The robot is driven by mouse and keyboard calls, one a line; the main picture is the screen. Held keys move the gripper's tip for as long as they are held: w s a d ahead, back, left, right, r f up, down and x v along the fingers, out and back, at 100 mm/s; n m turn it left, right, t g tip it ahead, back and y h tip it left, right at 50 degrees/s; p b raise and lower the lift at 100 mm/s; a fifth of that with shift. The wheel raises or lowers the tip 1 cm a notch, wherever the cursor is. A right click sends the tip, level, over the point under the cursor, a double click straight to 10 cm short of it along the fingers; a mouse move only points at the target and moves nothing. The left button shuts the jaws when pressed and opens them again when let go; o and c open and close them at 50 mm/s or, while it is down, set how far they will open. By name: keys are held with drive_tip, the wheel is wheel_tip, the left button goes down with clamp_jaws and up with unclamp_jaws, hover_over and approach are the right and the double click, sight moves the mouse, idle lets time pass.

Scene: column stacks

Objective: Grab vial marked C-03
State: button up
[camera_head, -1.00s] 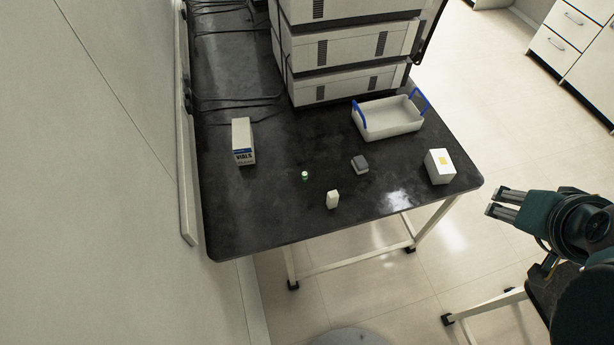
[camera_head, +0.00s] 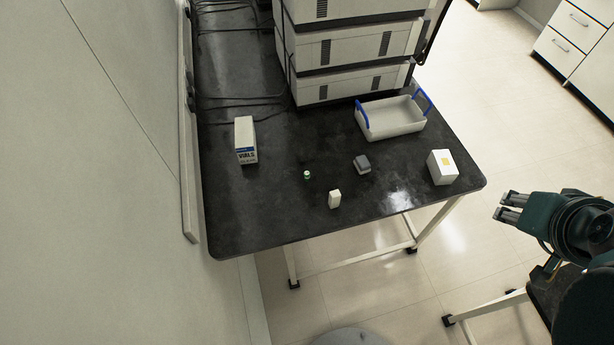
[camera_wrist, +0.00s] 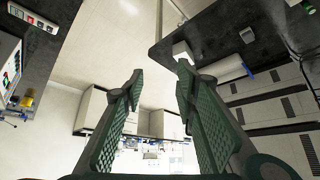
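A small vial-like item (camera_head: 307,174) with green and white colouring stands near the middle of the black table (camera_head: 290,225). Its marking is too small to read. A white carton (camera_head: 245,140) printed "VIALS" is to its left. My gripper (camera_head: 508,207) is off the table's right side, well apart from the small item. In the wrist view my gripper (camera_wrist: 160,90) is open, with a wide empty gap between its green-padded fingers.
On the table are a white block (camera_head: 334,199), a grey block (camera_head: 362,164), a white box (camera_head: 442,167) and a white tray (camera_head: 375,134) with blue handles. Stacked grey-white units (camera_head: 352,50) stand at the back. A wall (camera_head: 110,170) borders the left side.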

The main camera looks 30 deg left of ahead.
drive_tip(key=shift+w+a, duration=0.1)
drive_tip(key=w+a+f+n+g+y, duration=0.1)
drive_tip(key=w+a+f+n+g, duration=0.1)
drive_tip(key=w+a+n, duration=0.7)
drive_tip(key=n+g+h+b, duration=0.1)
drive_tip(key=n+g+b, duration=0.3)
drive_tip(key=n, duration=1)
hover_over(307, 173)
drive_tip(key=shift+g, duration=0.6)
drive_tip(key=f, duration=2.5)
drive_tip(key=shift+w+d+f+p, duration=0.2)
drive_tip(key=shift+w+d+p, duration=0.05)
drive_tip(key=shift+p, duration=0.15)
drive_tip(key=shift+s+a+f+n, duration=0.2)
drive_tip(key=shift+a+f+n, duration=0.1)
drive_tip(key=shift+a+f, duration=0.05)
